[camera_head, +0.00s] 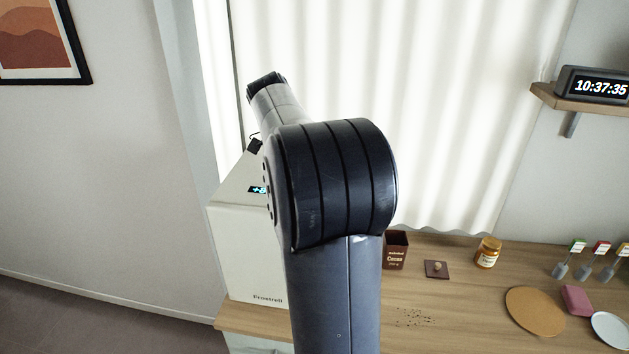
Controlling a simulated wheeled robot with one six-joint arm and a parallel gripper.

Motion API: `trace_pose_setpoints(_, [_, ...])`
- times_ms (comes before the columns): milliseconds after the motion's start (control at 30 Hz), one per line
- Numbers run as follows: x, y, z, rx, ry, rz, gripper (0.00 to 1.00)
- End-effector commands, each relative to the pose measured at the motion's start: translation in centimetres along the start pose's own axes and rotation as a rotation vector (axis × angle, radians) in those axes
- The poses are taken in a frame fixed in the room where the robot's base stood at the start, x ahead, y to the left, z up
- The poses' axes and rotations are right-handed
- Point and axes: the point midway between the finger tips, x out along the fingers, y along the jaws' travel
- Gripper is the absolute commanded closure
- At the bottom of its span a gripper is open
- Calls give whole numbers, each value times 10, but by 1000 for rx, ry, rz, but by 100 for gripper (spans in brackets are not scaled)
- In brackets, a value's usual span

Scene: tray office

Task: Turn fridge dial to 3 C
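The white fridge (240,250), labelled "Frostrell" on its lower front, stands at the left end of the wooden counter. A small dark display (257,189) with cyan digits shows near its top. It seems to start with a plus sign, but my arm cuts off the rest. The dial cannot be made out; my arm covers the right part of the fridge. A small black part at the fridge's upper back edge appears to be my gripper (255,146). Its fingers are not clear, and I cannot tell whether it touches anything.
On the wooden counter (460,325) are a brown cocoa box (396,250), a small dark square piece (436,269), a jar (488,252), a round board (535,311) and a white plate (612,330). A clock (592,85) sits on a wall shelf. A curtain hangs behind.

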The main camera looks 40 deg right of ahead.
Motion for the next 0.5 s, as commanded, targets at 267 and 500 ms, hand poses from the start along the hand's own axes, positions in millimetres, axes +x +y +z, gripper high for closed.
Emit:
trace_pose_setpoints(267, [0, 0, 0, 6, -2, 1, 96])
trace_pose_setpoints(500, [0, 0, 0, 6, -1, 1, 65])
